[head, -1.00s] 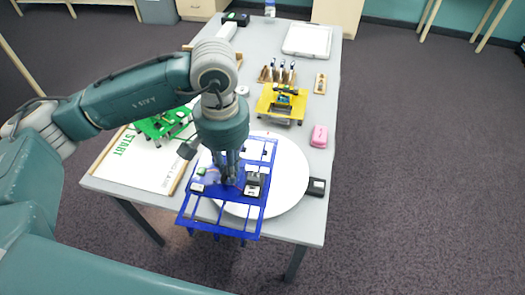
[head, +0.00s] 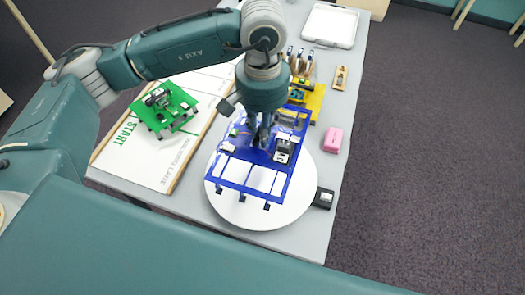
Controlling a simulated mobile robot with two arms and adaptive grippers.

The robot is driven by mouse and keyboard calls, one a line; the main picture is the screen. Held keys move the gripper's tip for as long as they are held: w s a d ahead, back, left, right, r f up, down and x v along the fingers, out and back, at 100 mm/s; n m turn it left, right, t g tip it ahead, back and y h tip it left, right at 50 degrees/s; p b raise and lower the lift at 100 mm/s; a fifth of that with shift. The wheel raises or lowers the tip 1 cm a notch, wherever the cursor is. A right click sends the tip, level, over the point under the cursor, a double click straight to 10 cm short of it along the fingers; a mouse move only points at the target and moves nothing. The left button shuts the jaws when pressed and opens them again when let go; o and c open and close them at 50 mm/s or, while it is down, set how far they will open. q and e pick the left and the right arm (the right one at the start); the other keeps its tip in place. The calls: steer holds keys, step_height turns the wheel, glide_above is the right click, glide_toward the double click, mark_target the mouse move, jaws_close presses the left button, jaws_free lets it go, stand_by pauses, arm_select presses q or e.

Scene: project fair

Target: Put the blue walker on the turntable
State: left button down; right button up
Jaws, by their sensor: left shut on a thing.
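The blue walker (head: 235,171) is a flat blue frame with white panels, small electronics and short dark legs. My left gripper (head: 264,143) comes down from above and is shut on it near its middle. The walker is over the white round turntable (head: 240,213), covering much of its disc. Its near legs show against the white disc; I cannot tell whether they touch it. The gripper's fingertips are partly hidden by the walker's parts. My right gripper is not in view.
A green walker (head: 166,106) stands on the white START board (head: 150,162) at left. A yellow walker (head: 315,103) is just behind the turntable. A pink block (head: 332,140) and a black box (head: 324,198) lie at right. A white tray (head: 330,24) is at the back.

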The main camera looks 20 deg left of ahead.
arm_select(q)
step_height(320, 180, down, 6)
steer(key=shift+w+f+p, duration=0.1)
steer(key=shift+w+p, duration=0.05)
steer(key=shift+p, duration=0.45)
step_height(320, 180, down, 4)
steer(key=shift+f+p, duration=0.1)
steer(key=shift+p, duration=0.4)
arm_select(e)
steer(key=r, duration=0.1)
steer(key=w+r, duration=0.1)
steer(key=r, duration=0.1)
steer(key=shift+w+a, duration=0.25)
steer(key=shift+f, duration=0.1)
arm_select(q)
steer(key=shift+f, duration=0.1)
steer(key=c, duration=1.6)
jaws_free()
steer(key=shift+c, duration=0.2)
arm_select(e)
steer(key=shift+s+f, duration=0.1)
